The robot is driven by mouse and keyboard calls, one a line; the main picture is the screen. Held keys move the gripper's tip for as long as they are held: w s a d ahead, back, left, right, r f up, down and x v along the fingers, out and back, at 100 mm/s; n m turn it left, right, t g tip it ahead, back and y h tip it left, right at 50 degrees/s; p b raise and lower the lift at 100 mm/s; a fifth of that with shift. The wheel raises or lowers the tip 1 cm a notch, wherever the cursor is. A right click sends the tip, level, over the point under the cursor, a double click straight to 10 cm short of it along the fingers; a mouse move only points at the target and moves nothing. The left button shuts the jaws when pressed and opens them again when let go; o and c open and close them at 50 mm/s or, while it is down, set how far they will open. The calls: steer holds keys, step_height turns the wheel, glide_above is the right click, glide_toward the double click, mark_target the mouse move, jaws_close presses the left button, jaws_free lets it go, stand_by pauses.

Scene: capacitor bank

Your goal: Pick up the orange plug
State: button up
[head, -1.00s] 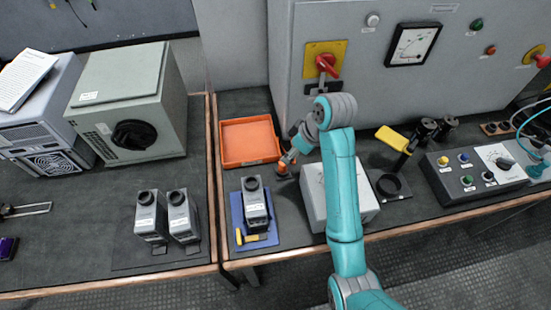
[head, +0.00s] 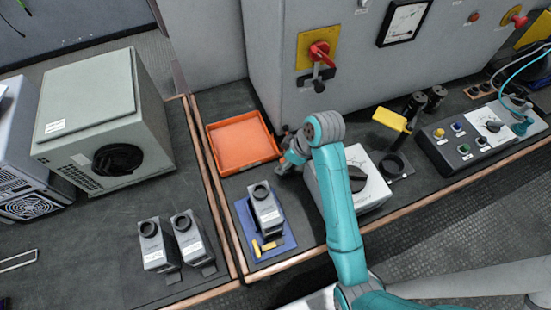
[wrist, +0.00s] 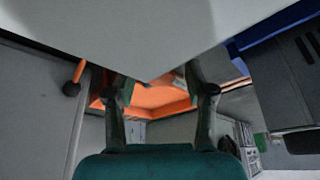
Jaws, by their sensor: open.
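My gripper (head: 290,160) is open in the head view, low between the orange tray and the grey box with a black knob. In the wrist view its two fingers (wrist: 160,88) stand apart, with no object visible between them except the tray behind. A small orange piece with a dark round end (wrist: 78,72) shows left of the fingers in the wrist view; it looks like the orange plug, but I cannot be sure. It is apart from the fingers. In the head view I cannot make out the plug; my arm may hide it.
The empty orange tray (head: 240,146) lies left of my gripper. A blue mat (head: 283,241) with a grey unit (head: 266,208) is in front. The grey knob box (head: 372,200) stands close on the right. The cabinet (head: 345,75) rises behind.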

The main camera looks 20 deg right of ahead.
steer(key=shift+f, duration=0.2)
jaws_close()
steer(key=shift+r, duration=0.15)
